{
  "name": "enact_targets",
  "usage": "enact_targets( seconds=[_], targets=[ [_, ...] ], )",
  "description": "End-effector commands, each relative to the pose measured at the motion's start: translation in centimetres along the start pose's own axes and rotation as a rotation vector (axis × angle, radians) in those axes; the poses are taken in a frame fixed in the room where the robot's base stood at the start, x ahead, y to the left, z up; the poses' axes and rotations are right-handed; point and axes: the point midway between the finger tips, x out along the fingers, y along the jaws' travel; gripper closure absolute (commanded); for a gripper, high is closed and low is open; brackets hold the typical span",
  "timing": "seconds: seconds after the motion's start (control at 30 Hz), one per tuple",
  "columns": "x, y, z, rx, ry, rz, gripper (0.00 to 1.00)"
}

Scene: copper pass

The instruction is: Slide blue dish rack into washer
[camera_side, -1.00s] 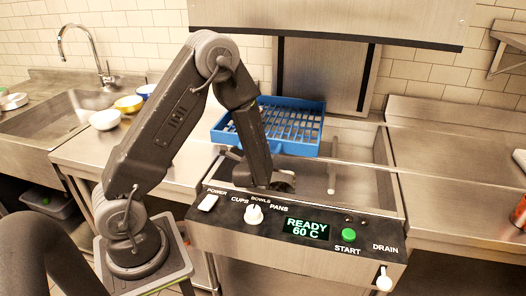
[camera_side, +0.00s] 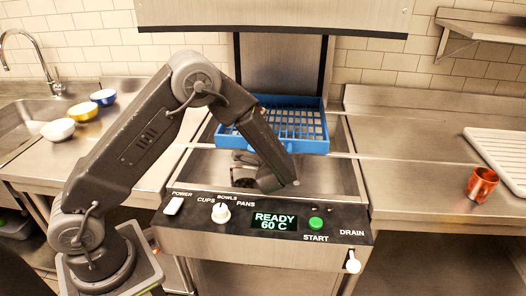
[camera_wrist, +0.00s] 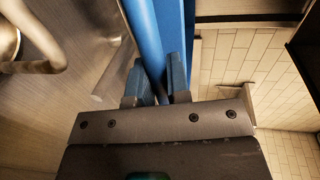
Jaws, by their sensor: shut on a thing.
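The blue dish rack (camera_side: 300,146) is an open tray with a slatted bottom. In the side view it sits over the back of the washer's open steel basin (camera_side: 345,181), below the raised hood (camera_side: 275,19). It looks empty. My gripper (camera_side: 243,160) is at the rack's front left; the arm partly hides its fingers there. In the wrist view my gripper (camera_wrist: 160,90) has its two fingers closed on either side of the rack's blue wall (camera_wrist: 168,38).
The control panel (camera_side: 262,222) with knob, green start button and drain lever (camera_side: 352,262) runs along the front. Bowls (camera_side: 82,112) stand on the left counter. An orange-red cup (camera_side: 481,184) and a white ribbed board (camera_side: 505,153) are on the right counter, otherwise clear.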

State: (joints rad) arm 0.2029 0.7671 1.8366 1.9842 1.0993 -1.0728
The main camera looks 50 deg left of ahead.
Motion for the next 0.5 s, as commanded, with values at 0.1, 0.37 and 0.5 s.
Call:
enact_targets(
  seconds=[0.1, 0.37, 0.5],
  targets=[
    [0.07, -0.04, 0.04, 0.000, -0.002, -0.001, 1.00],
    [0.05, -0.04, 0.09, -0.001, -0.002, -0.001, 0.70],
    [0.03, -0.03, 0.09, -0.001, -0.002, -0.001, 0.59]
  ],
)
